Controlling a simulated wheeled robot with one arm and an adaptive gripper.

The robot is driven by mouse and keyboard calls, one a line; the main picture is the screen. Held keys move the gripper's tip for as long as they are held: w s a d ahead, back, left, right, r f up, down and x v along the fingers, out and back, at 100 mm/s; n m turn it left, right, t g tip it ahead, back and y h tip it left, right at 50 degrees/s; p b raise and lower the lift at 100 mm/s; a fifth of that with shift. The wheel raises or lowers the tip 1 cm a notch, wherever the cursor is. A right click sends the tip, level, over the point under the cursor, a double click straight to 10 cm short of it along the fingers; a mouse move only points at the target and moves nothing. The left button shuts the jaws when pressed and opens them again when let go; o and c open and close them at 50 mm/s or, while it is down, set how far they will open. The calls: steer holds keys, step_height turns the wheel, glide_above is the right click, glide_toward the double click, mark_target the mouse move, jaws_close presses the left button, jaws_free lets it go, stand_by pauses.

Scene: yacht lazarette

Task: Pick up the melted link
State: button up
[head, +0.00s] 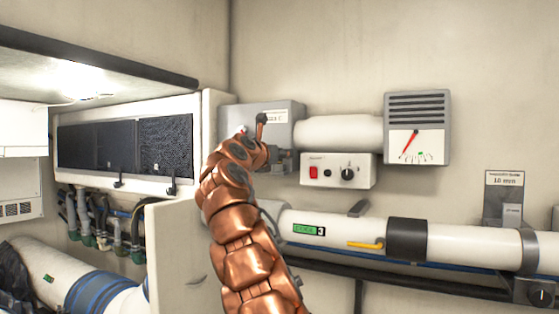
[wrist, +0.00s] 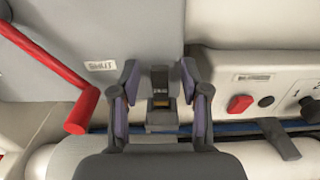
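In the wrist view, my gripper (wrist: 160,72) is open, with one finger at each side of a small dark holder (wrist: 159,82) below a grey box. A small part with an amber-brown strip (wrist: 160,102) sits in this holder, between the fingers; it may be the melted link, but it is too small to be sure. I see a gap between each finger and the holder, and no clear contact. In the head view, my copper-coloured arm reaches up to the grey box (head: 285,110) and hides much of the area around the holder; the link cannot be made out there.
A red lever (wrist: 78,112) stands left of my gripper in the wrist view. A white control box with a red switch (head: 313,172) and a black knob is at the right. A grey gauge box (head: 416,120) hangs farther right. A thick white pipe (head: 455,240) runs below.

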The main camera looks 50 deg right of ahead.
jaws_close()
steer(key=shift+r, duration=0.1)
stand_by(0.3)
